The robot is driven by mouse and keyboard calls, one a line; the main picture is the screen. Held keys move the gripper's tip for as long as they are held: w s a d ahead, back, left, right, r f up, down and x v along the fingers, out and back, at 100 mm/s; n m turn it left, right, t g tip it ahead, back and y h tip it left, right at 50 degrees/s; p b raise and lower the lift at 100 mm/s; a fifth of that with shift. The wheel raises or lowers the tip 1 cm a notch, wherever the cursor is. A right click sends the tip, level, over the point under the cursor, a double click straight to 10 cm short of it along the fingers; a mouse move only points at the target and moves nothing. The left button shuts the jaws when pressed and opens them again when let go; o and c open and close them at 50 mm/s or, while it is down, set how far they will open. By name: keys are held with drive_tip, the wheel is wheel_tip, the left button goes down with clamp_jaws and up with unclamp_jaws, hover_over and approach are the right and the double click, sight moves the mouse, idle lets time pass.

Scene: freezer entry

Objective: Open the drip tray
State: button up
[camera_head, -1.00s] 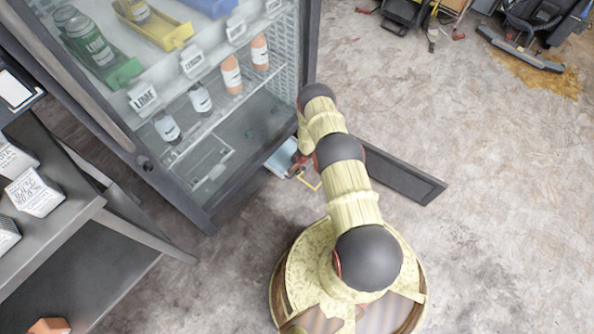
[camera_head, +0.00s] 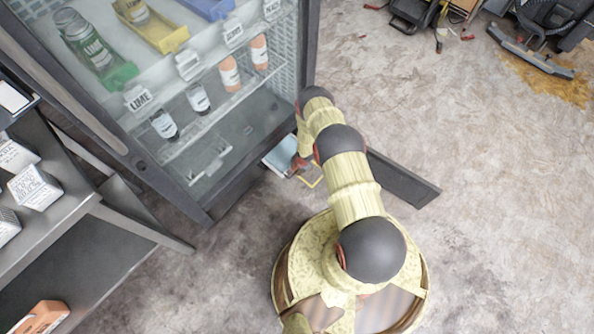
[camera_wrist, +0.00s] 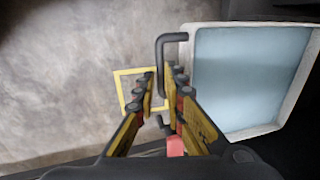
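The drip tray (camera_head: 281,157) is a shallow pale tray with a bluish inside. It juts out low at the front of the glass-fronted freezer (camera_head: 240,175). In the wrist view the tray (camera_wrist: 245,75) fills the upper right, and its dark bracket handle (camera_wrist: 172,38) points left toward my gripper. My gripper (camera_wrist: 159,75) has a finger on each side of the handle's bar, drawn in close around it. The exact contact is partly hidden by the fingers. In the head view my gripper (camera_head: 300,166) is beside the tray, mostly behind my arm.
A yellow square outline (camera_head: 312,182) shows by my gripper. A dark panel (camera_head: 405,182) extends right from the freezer. Grey shelving (camera_head: 60,240) with cartons stands at left. Bottles stand inside the freezer. The floor at right is clear, with clutter at the far top right.

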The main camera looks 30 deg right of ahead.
drive_tip(key=o, duration=0.4)
drive_tip(key=shift+c, duration=0.2)
drive_tip(key=shift+r, duration=0.15)
wheel_tip(320, 180, up, 12)
drive_tip(key=s, duration=0.2)
drive_tip(key=shift+d+f, duration=0.25)
drive_tip(key=shift+d, duration=0.15)
drive_tip(key=shift+s, duration=0.1)
